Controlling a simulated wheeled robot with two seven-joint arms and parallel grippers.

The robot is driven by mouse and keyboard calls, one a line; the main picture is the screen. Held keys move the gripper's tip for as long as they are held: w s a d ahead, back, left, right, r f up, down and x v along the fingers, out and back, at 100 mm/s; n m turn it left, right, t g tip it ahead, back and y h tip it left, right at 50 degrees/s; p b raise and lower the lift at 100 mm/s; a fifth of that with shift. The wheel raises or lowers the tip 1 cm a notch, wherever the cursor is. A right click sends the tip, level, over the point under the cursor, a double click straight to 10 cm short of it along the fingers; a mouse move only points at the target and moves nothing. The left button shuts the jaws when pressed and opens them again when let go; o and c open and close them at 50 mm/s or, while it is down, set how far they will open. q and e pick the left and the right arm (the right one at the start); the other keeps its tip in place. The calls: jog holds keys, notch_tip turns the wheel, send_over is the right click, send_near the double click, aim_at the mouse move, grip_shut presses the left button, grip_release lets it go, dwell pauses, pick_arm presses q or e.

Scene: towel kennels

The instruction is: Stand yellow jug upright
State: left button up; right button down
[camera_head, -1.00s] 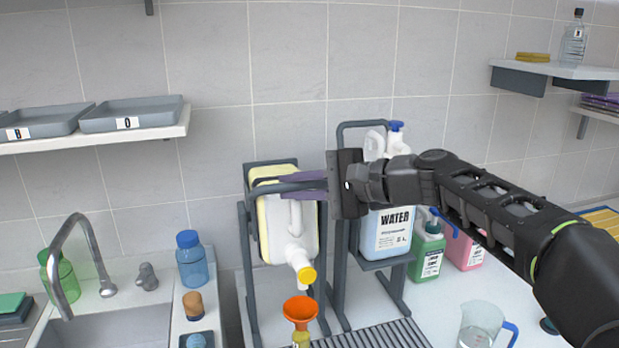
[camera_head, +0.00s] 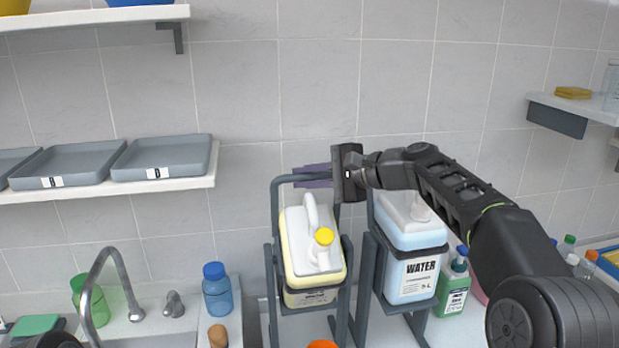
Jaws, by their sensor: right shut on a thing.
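The yellow jug (camera_head: 296,255) has a white top and handle and a yellow cap (camera_head: 324,237). It sits in a grey tilting cradle (camera_head: 275,225) and leans forward, with its cap up and toward me. A grey bar loop, the cradle handle (camera_head: 276,196), rises above the jug. My right gripper (camera_head: 312,176) is at the top of this loop, with its purple fingers shut on the cradle handle. The fingers are above the jug and apart from it. My left gripper is not in view.
A blue water jug (camera_head: 409,270) stands in a similar cradle to the right, partly behind my right arm. A green bottle (camera_head: 453,285) is beside it. An orange funnel (camera_head: 322,344) is below the yellow jug. Shelves with grey trays (camera_head: 163,155) are at left, above the tap (camera_head: 105,265).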

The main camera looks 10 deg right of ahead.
jog(key=shift+w+f+p, duration=0.15)
jog(key=shift+w+p, duration=0.15)
jog(key=shift+w, duration=0.75)
jog(key=c, duration=1.6)
grip_release()
jog(key=shift+c, duration=0.2)
jog(key=shift+s+d+b, duration=0.4)
jog(key=shift+d, duration=0.05)
jog(key=b+v, duration=0.1)
jog(key=v, duration=0.4)
jog(key=shift+s+d+r+b, duration=0.2)
jog(key=shift+d+r+b, duration=0.05)
jog(key=shift+b, duration=0.05)
jog(key=shift+s+d+r, duration=0.25)
jog(key=shift+d, duration=0.05)
jog(key=shift+c, duration=0.3)
